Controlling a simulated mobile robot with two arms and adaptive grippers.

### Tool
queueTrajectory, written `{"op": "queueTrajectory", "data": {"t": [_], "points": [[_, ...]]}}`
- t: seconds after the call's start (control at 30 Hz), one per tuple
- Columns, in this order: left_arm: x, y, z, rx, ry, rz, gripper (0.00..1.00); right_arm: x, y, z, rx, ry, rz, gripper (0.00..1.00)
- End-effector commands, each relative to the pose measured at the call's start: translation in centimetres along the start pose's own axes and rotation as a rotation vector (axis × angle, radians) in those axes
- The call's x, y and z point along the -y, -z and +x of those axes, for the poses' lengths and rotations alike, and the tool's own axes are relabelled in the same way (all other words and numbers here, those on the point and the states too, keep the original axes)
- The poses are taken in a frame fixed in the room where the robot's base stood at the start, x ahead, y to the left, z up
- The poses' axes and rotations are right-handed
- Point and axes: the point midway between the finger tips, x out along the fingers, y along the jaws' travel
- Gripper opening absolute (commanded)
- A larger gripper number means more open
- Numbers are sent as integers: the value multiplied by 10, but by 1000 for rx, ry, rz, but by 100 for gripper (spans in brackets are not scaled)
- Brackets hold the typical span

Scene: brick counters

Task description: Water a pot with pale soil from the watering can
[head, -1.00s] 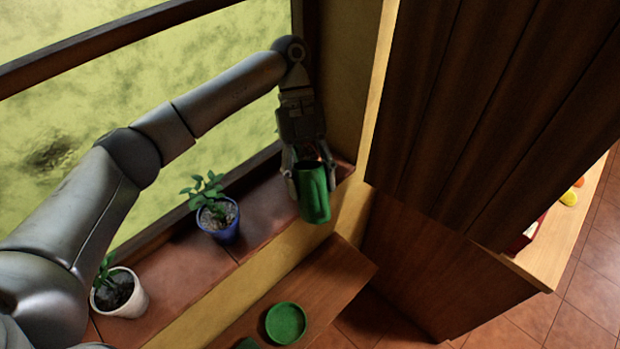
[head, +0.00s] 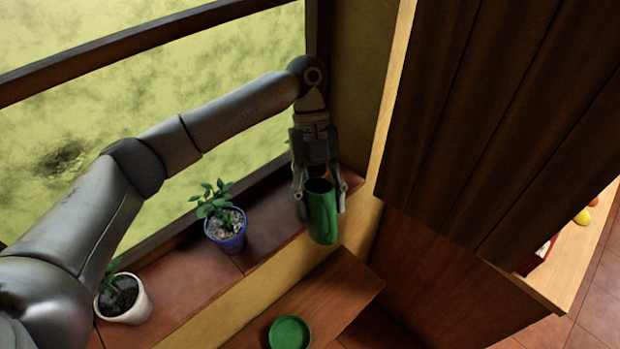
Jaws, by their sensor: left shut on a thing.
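My left gripper (head: 320,198) is shut on the green watering can (head: 322,217) at the right end of the brick window sill. The can is held close to upright, its open top facing me; its spout cannot be made out. To its left on the sill stands a blue pot (head: 228,243) with a leafy plant and pale, greyish soil. Farther left a white pot (head: 133,309) holds a plant and dark soil, partly covered by my left arm. My right gripper is not in view.
A wooden bench (head: 335,292) below the sill carries a round green dish (head: 289,333). A tall dark wooden cabinet (head: 490,110) stands close on the right. The window lies behind the sill. A wooden counter (head: 585,255) with small items is at far right.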

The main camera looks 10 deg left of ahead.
Motion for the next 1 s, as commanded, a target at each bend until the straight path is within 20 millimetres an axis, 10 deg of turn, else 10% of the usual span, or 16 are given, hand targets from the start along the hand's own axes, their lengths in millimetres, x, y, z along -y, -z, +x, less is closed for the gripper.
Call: {"op": "queueTrajectory", "data": {"t": [1.0], "points": [[0, -23, 46, 314, 1, 3, 7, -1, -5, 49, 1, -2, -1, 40]]}}
